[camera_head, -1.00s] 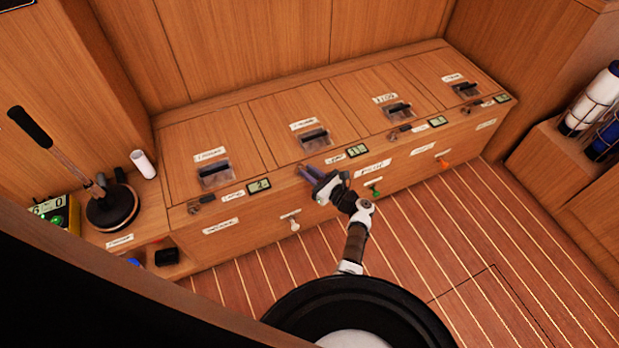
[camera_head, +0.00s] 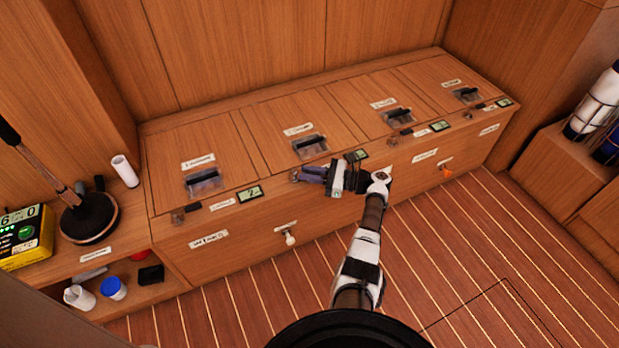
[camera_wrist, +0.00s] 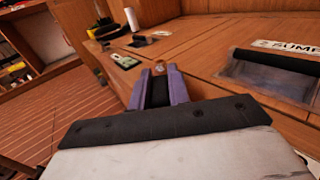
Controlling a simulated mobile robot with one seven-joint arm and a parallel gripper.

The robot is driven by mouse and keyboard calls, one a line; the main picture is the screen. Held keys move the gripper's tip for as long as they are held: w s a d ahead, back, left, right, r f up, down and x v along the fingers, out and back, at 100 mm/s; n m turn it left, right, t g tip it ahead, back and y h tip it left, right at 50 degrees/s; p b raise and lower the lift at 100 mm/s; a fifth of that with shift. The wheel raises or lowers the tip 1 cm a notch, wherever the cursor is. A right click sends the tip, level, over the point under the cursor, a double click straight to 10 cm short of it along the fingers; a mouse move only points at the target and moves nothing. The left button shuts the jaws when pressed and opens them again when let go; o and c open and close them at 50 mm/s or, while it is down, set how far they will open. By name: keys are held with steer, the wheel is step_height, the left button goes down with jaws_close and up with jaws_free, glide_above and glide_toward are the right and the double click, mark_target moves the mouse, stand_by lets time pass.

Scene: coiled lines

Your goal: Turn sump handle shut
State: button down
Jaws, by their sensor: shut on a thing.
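My gripper (camera_head: 296,175) is at the front edge of the long wooden locker, below the second hatch from the left. Its purple fingers point left along that edge. In the wrist view my gripper (camera_wrist: 160,72) is shut on a small metal piece, the sump handle (camera_wrist: 159,65), which shows only as a bit between the fingertips. The fingers hide most of it, so its exact angle cannot be told. A label reading SUMP (camera_wrist: 287,46) lies on the hatch beside a dark recessed grip (camera_wrist: 280,63). That hatch's recessed grip also shows in the head view (camera_head: 309,146).
Similar small handles sit along the edge, one at left (camera_head: 178,217) and one at right (camera_head: 406,131). A small display (camera_head: 250,193) is left of my gripper. A white knob (camera_head: 290,239) juts from the locker front. The striped floor (camera_head: 450,260) is clear.

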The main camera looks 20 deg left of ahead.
stand_by(0.3)
steer(key=c, duration=1.3)
jaws_free()
steer(key=shift+a, duration=0.1)
steer(key=d, duration=0.4)
steer(key=w+d+b, duration=0.1)
steer(key=d, duration=0.8)
steer(key=shift+w+d+b, duration=0.35)
steer(key=shift+w+d, duration=0.05)
